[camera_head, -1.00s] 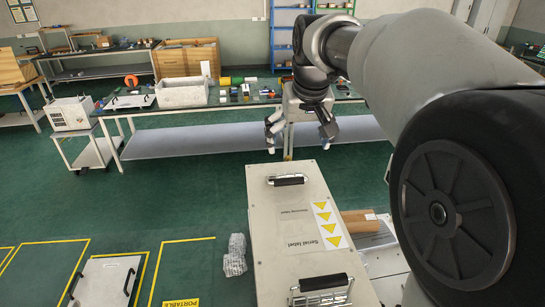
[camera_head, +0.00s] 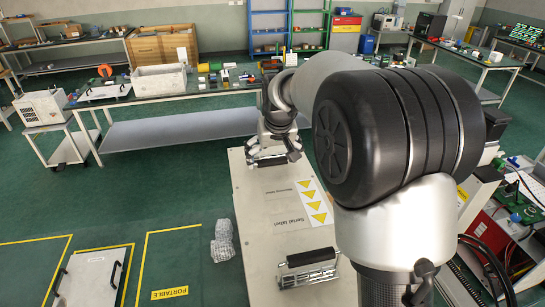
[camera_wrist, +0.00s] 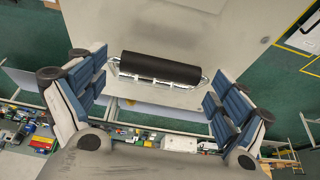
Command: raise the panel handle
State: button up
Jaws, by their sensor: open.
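The panel (camera_head: 262,213) is a pale, flat-topped box with yellow warning triangles and printed labels. It has two dark handles on metal brackets. The far handle (camera_head: 268,162) is partly hidden by my gripper (camera_head: 271,148) in the head view. In the wrist view, a thick black handle (camera_wrist: 160,67) lies across the upper middle. My gripper (camera_wrist: 155,92) is open there, with its blue-padded fingers to the left and right of the handle, and nothing is held. The near handle (camera_head: 308,268) lies flat near the panel's front end.
A long workbench (camera_head: 190,88) with a pale crate (camera_head: 160,78) and small items stands behind the panel. A crumpled clear bundle (camera_head: 222,241) lies on the floor to its left. Another flat panel (camera_head: 92,275) with handles lies at the lower left. Green floor is open on the left.

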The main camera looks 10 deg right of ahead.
jog(key=shift+r, duration=0.1)
jog(key=c, duration=1.5)
jog(key=shift+w+r+p, duration=0.1)
jog(key=shift+r+p, duration=0.05)
jog(key=shift+p, duration=0.15)
jog(key=p, duration=0.2)
jog(key=r+g+p, duration=0.1)
jog(key=p, duration=0.2)
jog(key=shift+w+r, duration=0.15)
jog(key=shift+w, duration=0.2)
jog(key=g+p, duration=0.1)
jog(key=p, duration=0.4)
jog(key=shift+w+r+g+p, duration=0.3)
jog(key=shift+w+r+g, duration=0.05)
jog(key=shift+w+g, duration=0.05)
jog(key=w+g+p, duration=0.1)
jog(key=g+p, duration=0.1)
jog(key=p, duration=0.4)
jog(key=shift+w+r, duration=0.1)
jog(key=shift+w+g+p, duration=0.25)
jog(key=shift+g+p, duration=0.25)
jog(key=shift+p, duration=0.2)
jog(key=shift+w+g+p, duration=0.4)
jog(key=shift+g+p, duration=0.05)
jog(key=shift+g, duration=0.35)
